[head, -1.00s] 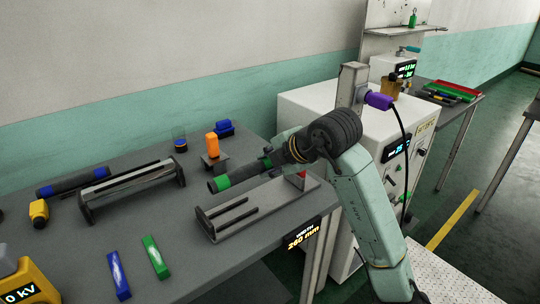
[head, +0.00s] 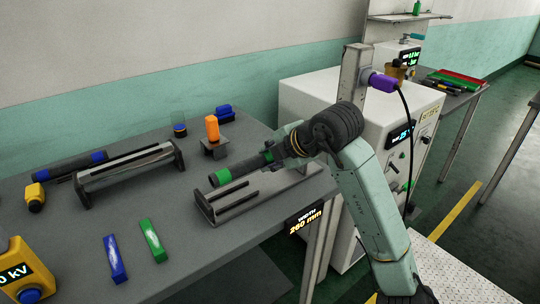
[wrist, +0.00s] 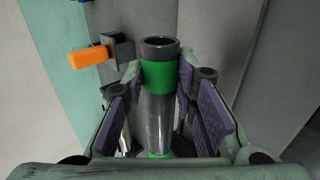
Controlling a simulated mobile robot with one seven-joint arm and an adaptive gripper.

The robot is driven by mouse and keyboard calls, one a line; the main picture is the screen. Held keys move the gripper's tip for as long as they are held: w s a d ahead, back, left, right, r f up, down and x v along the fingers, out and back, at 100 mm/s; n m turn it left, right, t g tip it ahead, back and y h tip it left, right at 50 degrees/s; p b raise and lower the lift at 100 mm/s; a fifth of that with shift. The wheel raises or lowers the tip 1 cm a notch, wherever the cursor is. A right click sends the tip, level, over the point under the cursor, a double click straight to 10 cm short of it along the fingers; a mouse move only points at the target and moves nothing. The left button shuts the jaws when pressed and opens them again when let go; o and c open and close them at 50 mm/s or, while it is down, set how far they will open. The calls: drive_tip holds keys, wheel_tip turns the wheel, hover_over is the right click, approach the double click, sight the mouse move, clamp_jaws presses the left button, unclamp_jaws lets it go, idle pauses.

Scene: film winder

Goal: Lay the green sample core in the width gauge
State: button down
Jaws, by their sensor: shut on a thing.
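The green sample core is a dark cylinder with green bands near its ends; its green-ended tip (head: 221,177) shows in the head view. My gripper (head: 278,153) is shut around it. In the wrist view the grey core (wrist: 158,105) lies between my gripper's two purple pads (wrist: 160,90), with its open end pointing away. The width gauge (head: 232,212) is a grey bed with raised rails, on the table below the core. The core lies along the gauge, just above it; whether it touches is unclear. The gauge's far right end is partly hidden by my arm.
A blue-banded core (head: 75,166) lies behind a long grey rack (head: 125,170). An orange piece (head: 212,128) stands on a small block behind the gauge. Blue (head: 115,259) and green (head: 153,240) bars lie at the front. A white machine (head: 350,110) stands at right.

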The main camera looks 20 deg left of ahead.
drive_tip(key=shift+f+b, duration=1.75)
drive_tip(key=shift+f, duration=0.5)
drive_tip(key=c, duration=1.2)
unclamp_jaws()
drive_tip(key=shift+f, duration=0.1)
drive_tip(key=shift+c, duration=1.4)
drive_tip(key=shift+r+p, duration=2.25)
drive_tip(key=shift+r, duration=1.35)
